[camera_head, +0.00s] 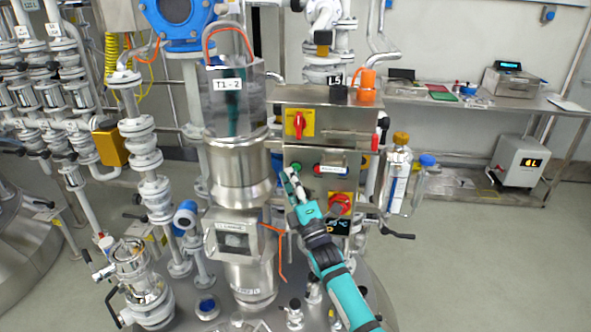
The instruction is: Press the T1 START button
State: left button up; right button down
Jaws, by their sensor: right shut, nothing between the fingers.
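A steel control box (328,125) stands in the middle, right of the vessel labelled "T1 - 2" (228,85). A green button (297,166) sits on its lower front, with a red button (317,169) and a white label (332,170) to its right. The label's text is too small to read, so I cannot confirm which button is START. My right gripper (288,178) is shut and empty, its fingertips just below and left of the green button. I cannot tell whether they touch the panel. My left gripper is not in view.
A red rotary switch on yellow (298,123) is above the buttons; another red knob on yellow (341,203) is close right of my gripper. Bottles (398,175) hang at the box's right. Valves and pipes (150,175) crowd the left. A steel bench (450,102) is behind.

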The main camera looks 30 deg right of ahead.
jog(key=shift+w+d+b, duration=0.2)
jog(key=shift+w+b, duration=0.1)
jog(key=shift+b, duration=0.05)
dwell(0.5)
dwell(0.3)
jog(key=shift+s+a+p, duration=0.4)
jog(key=shift+s+a, duration=0.1)
jog(key=shift+s, duration=0.2)
jog(key=s+a+p, duration=0.1)
jog(key=s, duration=0.1)
jog(key=s+a+p, duration=0.1)
jog(key=s+a, duration=0.1)
dwell(0.3)
dwell(0.6)
